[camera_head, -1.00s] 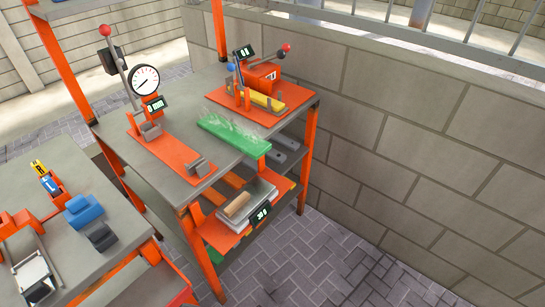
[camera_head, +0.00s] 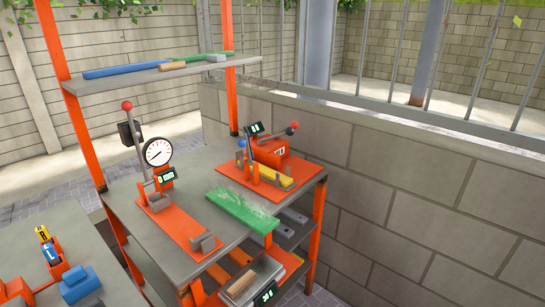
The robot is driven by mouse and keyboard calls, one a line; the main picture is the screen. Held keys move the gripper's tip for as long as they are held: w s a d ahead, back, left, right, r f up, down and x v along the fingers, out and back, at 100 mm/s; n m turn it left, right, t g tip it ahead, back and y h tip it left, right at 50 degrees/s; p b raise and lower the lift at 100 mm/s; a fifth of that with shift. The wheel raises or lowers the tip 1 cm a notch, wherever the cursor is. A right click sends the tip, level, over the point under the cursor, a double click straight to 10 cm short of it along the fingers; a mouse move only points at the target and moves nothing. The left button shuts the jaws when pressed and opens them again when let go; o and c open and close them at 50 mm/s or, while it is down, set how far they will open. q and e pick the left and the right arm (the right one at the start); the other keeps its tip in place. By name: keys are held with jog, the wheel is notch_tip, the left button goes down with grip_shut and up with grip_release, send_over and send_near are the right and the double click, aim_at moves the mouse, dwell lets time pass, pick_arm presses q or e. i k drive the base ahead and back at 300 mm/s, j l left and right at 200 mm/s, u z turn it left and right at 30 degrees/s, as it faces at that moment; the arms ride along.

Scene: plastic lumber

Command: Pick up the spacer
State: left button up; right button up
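No piece is plainly marked as the spacer, and I cannot tell which one it is. On the workbench's upper shelf (camera_head: 245,63) lie a long blue bar (camera_head: 125,71), a short tan piece (camera_head: 173,66), a green bar (camera_head: 193,59) and a small grey block (camera_head: 216,58). A green board (camera_head: 243,212) lies on the bench top near its front edge. A yellow bar (camera_head: 275,175) sits in the orange fixture at the back right. A tan block (camera_head: 241,285) rests on the scale below the bench top. Neither of my grippers is in view.
A dial-gauge press (camera_head: 158,152) with a red-knobbed lever stands on the grey bench top (camera_head: 180,245). A second table (camera_head: 40,280) with blue blocks is at the lower left. A block wall (camera_head: 400,190) borders the bench on the right.

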aim_at(247, 278)
jog(key=u, duration=0.45)
jog(key=i+l+u, duration=0.15)
jog(key=u, duration=0.25)
jog(key=i+l+u, duration=0.1)
jog(key=l+u, duration=0.15)
jog(key=u, duration=0.2)
jog(key=i+l+u, duration=0.1)
jog(key=l+u, duration=0.15)
jog(key=u, duration=0.15)
jog(key=l+u, duration=0.25)
jog(key=u, duration=0.2)
